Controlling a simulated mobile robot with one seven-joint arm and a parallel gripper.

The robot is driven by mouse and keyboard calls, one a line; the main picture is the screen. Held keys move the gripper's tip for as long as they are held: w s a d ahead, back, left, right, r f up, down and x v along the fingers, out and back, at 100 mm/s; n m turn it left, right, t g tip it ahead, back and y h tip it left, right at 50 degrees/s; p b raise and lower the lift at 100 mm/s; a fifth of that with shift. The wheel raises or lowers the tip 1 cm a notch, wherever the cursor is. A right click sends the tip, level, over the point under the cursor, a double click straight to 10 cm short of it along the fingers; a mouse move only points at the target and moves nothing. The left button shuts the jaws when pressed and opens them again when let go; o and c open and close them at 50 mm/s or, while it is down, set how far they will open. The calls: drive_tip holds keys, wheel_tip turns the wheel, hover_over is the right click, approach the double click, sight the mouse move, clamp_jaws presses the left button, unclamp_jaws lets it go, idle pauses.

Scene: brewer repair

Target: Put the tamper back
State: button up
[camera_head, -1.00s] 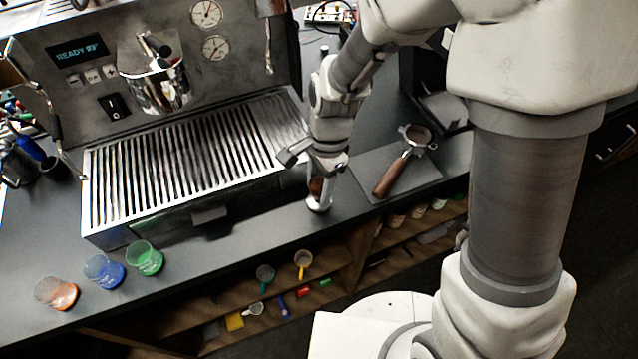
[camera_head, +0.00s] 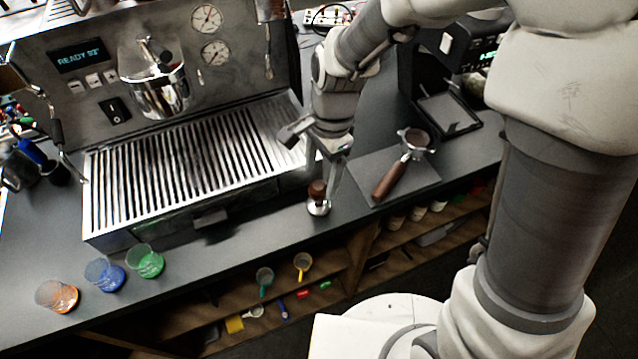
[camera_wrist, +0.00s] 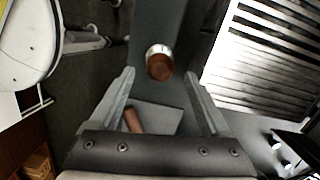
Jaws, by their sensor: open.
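The tamper (camera_head: 318,197) stands upright on the dark counter, between the espresso machine's drip tray and the mat with the portafilter. It has a brown wooden handle on top and a shiny metal base. In the wrist view the tamper (camera_wrist: 159,64) shows from above, beyond the fingertips and between their lines. My gripper (camera_head: 325,178) is open and empty, just above and around the top of the tamper in the head view. Its two fingers are spread wide in the wrist view (camera_wrist: 161,78). I cannot tell whether either finger touches the handle.
The portafilter (camera_head: 406,165) lies on a dark mat (camera_head: 424,184) to the right. The espresso machine's drip tray (camera_head: 190,160) is close on the left. Orange (camera_head: 57,296), blue (camera_head: 104,274) and green (camera_head: 145,261) cups stand at the front left. Open shelves lie below the counter edge.

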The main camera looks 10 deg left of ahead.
drive_tip(key=s+d+r+n+t, duration=0.1)
drive_tip(key=d+r+n+t, duration=0.1)
drive_tip(key=d+r, duration=0.45)
drive_tip(key=s+d+r+n+t, duration=0.15)
drive_tip(key=d+r, duration=0.25)
drive_tip(key=r, duration=0.5)
drive_tip(key=s+d+r+n+t+h, duration=0.1)
drive_tip(key=s+d+r+n+t, duration=0.2)
drive_tip(key=s+d+n, duration=0.3)
drive_tip(key=d+r, duration=0.1)
drive_tip(key=d, duration=0.2)
